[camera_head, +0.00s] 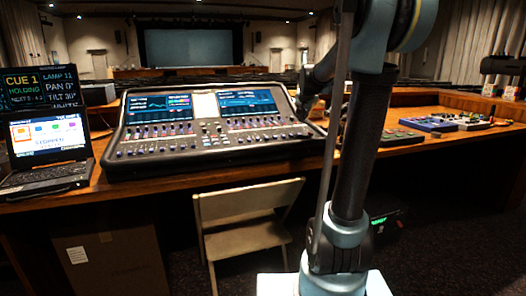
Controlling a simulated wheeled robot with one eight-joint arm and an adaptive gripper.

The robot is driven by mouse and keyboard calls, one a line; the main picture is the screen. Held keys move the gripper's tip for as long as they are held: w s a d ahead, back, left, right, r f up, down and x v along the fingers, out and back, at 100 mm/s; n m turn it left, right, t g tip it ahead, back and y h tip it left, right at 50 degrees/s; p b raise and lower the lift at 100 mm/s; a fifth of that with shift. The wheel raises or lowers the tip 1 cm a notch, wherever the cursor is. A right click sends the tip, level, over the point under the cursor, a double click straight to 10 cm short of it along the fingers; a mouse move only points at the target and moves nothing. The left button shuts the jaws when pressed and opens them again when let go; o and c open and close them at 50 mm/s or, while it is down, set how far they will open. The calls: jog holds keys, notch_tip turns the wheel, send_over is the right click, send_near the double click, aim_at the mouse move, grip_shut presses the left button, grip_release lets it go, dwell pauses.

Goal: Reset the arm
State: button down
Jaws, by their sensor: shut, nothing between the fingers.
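My arm rises from its base in the right half of the view and fills much of the picture's height there. Its upper part bends at the top edge. My gripper (304,106) is a dark, small shape partly behind the arm, near the right end of the mixing console (205,148). It is shut, with nothing seen in it. I cannot tell whether it touches the console.
The wooden desk (180,178) bears a laptop (45,150) at left and small control boxes (430,124) at right. A folding chair (245,215) stands in front, beside a cardboard box (110,258). A dark screen (190,47) hangs far off.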

jog(key=s+f+n+g, duration=0.25)
jog(key=s+f, duration=0.55)
jog(key=s, duration=0.7)
jog(key=s+a+f+n+g, duration=0.1)
jog(key=s+f+n+g, duration=0.15)
jog(key=s+f, duration=0.85)
jog(key=s+f+n+g, duration=0.1)
jog(key=s+f+n, duration=0.3)
jog(key=s, duration=1.4)
jog(key=w+r, duration=1.3)
jog(key=w, duration=0.6)
jog(key=w+r, duration=1.4)
jog(key=w, duration=0.4)
jog(key=w+r, duration=1.3)
jog(key=w, duration=0.6)
jog(key=shift+w+a+r+y, duration=0.15)
jog(key=shift+w+r+y, duration=0.2)
jog(key=shift+y, duration=0.05)
jog(key=s+d+f, duration=0.2)
jog(key=s+f, duration=0.4)
jog(key=s, duration=0.1)
jog(key=shift+s+d, duration=0.25)
jog(key=shift+s, duration=0.1)
